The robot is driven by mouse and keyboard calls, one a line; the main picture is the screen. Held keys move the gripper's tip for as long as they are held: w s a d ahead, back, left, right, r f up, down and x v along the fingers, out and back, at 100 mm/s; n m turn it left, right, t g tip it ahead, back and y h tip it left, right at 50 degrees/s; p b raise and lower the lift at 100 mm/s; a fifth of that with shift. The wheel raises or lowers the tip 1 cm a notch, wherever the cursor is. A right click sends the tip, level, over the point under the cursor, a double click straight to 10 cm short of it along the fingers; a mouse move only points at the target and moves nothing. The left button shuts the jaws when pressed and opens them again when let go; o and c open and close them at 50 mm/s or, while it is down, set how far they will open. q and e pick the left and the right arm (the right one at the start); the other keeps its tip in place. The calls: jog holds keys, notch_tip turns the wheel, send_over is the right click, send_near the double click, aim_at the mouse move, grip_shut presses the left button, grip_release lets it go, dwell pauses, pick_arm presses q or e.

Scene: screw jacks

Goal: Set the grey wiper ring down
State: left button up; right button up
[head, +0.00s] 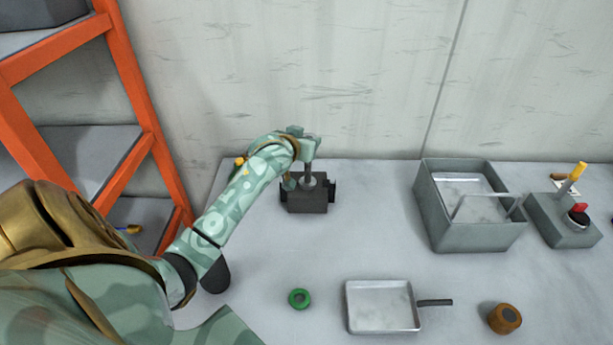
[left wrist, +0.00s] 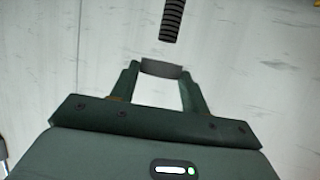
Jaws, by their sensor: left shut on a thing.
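My left gripper (head: 305,147) is above the dark screw jack (head: 307,201), near the top of its upright post, at the back of the table. In the left wrist view my left gripper (left wrist: 162,80) is shut on the grey wiper ring (left wrist: 162,68), held between the fingertips. The threaded spindle (left wrist: 172,20) shows just beyond the ring, apart from it in the picture. In the head view I cannot make out the ring at the gripper. My right gripper is not in view.
A green ring (head: 299,299), a shallow metal tray with a dark handle (head: 348,322) and a brown round piece (head: 505,319) lie in front. A grey open box (head: 474,241) and a lever box (head: 562,229) stand right. An orange-framed shelf (head: 130,75) stands left.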

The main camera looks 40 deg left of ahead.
pick_arm(q)
jog(key=b, duration=0.2)
send_over(307, 179)
jog(key=f, duration=0.9)
jog(key=shift+s, duration=0.4)
notch_tip(307, 179, down, 4)
jog(key=shift+f+b, duration=0.1)
jog(key=shift+b, duration=0.55)
jog(key=shift+f, duration=0.3)
jog(key=shift+f, duration=0.1)
jog(key=o, duration=1)
